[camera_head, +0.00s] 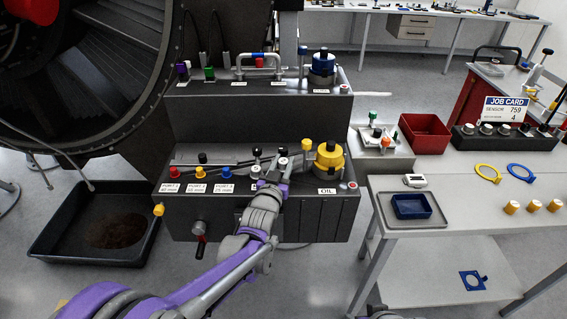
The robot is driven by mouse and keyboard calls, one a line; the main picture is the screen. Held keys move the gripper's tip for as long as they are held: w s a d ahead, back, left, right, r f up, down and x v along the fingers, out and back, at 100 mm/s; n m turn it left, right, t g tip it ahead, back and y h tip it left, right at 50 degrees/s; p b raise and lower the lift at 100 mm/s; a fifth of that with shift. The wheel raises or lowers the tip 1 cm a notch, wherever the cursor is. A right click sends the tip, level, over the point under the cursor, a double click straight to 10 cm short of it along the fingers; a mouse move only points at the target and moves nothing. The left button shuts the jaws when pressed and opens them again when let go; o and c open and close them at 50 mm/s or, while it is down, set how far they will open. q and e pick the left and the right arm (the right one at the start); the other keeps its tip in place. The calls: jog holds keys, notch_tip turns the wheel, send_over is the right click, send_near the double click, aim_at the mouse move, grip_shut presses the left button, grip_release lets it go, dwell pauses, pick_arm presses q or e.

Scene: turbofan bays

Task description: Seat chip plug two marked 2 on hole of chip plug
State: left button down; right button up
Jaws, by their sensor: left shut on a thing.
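My left gripper (271,178) reaches up to the front of the dark lower engine block (180,218). It is shut on a small plug, mostly hidden between the fingers; I cannot read a mark on it. Small dark-and-light knobbed parts (256,153) stand just behind the fingers, by the row of white labels. The hole of the chip plug cannot be made out, as the gripper covers that part of the block. I cannot tell whether the held plug touches the block.
Red, yellow and blue port caps (201,173) stand left of the gripper, and a yellow oil cap (328,160) to its right. A metal pipe crosses behind. A side table with a blue tray (412,218) stands right. A black drip pan (62,248) lies left.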

aim_at(283, 161)
pick_arm(q)
jog(key=shift+f+b, duration=0.6)
jog(key=shift+f, duration=0.2)
dwell(0.6)
jog(key=shift+r, duration=0.2)
jog(key=shift+r+p, duration=1.7)
jog(key=shift+r, duration=1.25)
jog(key=shift+f, duration=0.1)
